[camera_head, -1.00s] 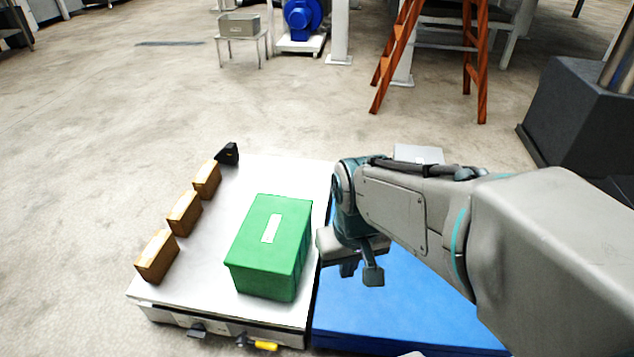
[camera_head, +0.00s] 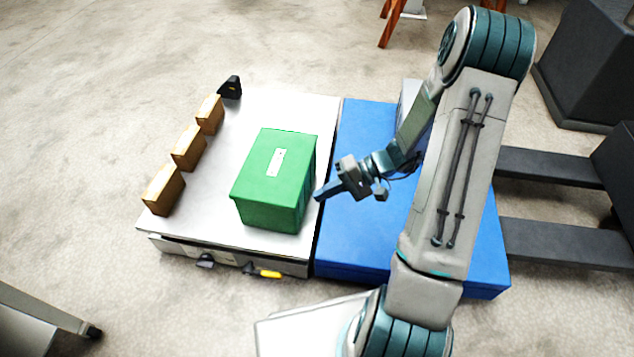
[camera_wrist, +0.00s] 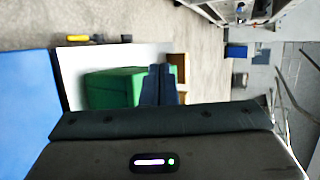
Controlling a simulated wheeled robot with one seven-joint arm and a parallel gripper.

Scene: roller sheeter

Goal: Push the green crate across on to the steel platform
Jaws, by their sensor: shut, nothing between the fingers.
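The green crate (camera_head: 277,180) has a lid with a white label and sits wholly on the steel platform (camera_head: 235,120), near its right edge. The crate also shows in the wrist view (camera_wrist: 112,88), partly hidden behind my gripper's fingers. My gripper (camera_head: 318,195) is shut and empty, just right of the crate, its fingertips pointing left at the crate's right side. Whether the fingertips touch the crate I cannot tell. The blue platform (camera_head: 352,235) adjoins the steel one on the right, under my gripper and arm.
Several wooden blocks (camera_head: 189,147) stand in a row along the steel platform's left edge, with a black bracket (camera_head: 230,87) at the far corner. Bare platform lies between crate and blocks. A yellow-handled latch (camera_head: 268,273) sticks out at the front.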

